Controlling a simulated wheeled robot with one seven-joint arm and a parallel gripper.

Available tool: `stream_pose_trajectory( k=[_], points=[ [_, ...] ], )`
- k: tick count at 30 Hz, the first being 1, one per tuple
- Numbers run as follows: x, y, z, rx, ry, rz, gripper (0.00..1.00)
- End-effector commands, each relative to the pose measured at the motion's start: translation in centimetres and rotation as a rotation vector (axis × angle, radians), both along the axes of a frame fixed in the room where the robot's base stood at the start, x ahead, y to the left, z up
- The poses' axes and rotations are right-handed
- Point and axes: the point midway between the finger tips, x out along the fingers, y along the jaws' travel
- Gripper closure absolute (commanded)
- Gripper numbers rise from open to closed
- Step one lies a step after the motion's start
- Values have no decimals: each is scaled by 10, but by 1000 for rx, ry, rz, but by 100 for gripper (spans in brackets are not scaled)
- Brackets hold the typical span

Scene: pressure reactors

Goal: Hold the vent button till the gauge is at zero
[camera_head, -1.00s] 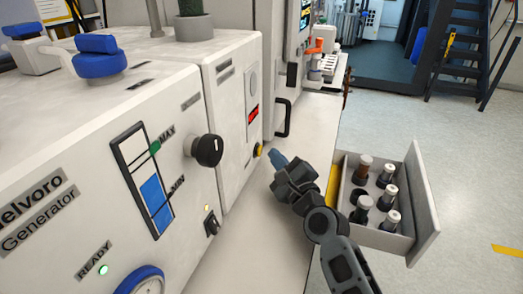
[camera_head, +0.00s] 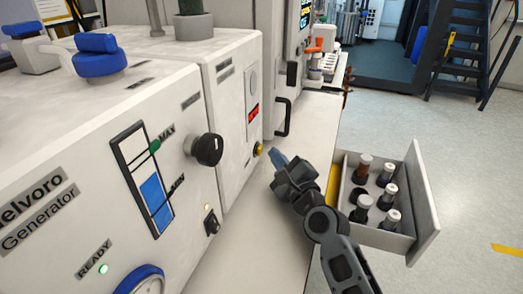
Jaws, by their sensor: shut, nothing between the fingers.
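A small yellow button (camera_head: 258,149) sits low on the front of the second white machine (camera_head: 230,90); I cannot read a label that marks it as the vent button. My gripper (camera_head: 276,156) is shut and empty, with its blue tips pointing at this button. A small gap shows between tips and button, though the angle makes contact hard to judge.
A black knob (camera_head: 207,149) sticks out from the generator (camera_head: 85,150), left of my gripper. A black handle (camera_head: 283,117) is just beyond the button. An open drawer (camera_head: 425,205) with several vials is to the right. The white bench top (camera_head: 240,240) is clear near my arm.

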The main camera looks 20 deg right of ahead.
Motion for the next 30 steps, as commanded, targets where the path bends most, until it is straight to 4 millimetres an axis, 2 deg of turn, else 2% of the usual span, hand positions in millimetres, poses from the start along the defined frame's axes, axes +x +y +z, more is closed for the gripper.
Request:
stream_pose_trajectory(
  k=[21,30],
  points=[
    [0,0,0,0,0,0,100],
    [5,7,1,0,0,0,100]
  ],
)
